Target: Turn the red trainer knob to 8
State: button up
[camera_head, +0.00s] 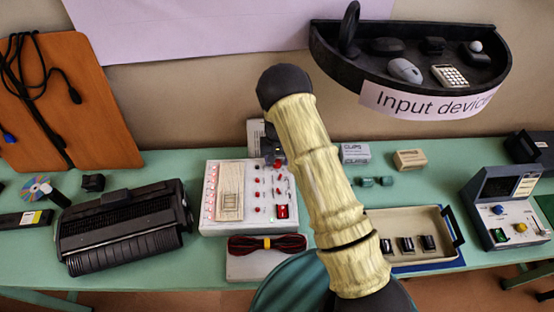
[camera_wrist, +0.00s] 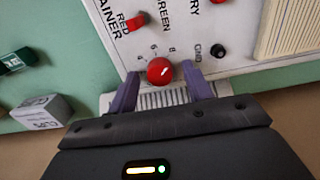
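The red knob (camera_wrist: 160,71) sits on the white trainer panel (camera_wrist: 236,20) in the wrist view, with a pale mark on its face and printed numbers around it. The exact number it points to is too small to read surely. My gripper (camera_wrist: 160,73) is open, with one purple finger on each side of the knob and a visible gap to it on both sides.
A red switch (camera_wrist: 137,22) and a small black terminal (camera_wrist: 217,51) are close by on the panel. In the head view, bundled red and black leads (camera_head: 266,243) lie in front of the trainer. A curved black shelf (camera_head: 345,62) juts out above at the right.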

aim_at(277, 162)
notch_tip(277, 162, up, 17)
jog(key=b, duration=0.4)
jog(key=shift+r, duration=0.2)
dwell(0.6)
jog(key=s+d+r+t, duration=0.1)
jog(key=s+d, duration=0.5)
jog(key=s, duration=0.6)
jog(key=s+d+r+t, duration=0.1)
jog(key=s+d+r, duration=0.3)
jog(key=s, duration=0.8)
jog(key=shift+d+t, duration=0.3)
jog(key=shift+d, duration=0.75)
jog(key=shift+s, duration=0.1)
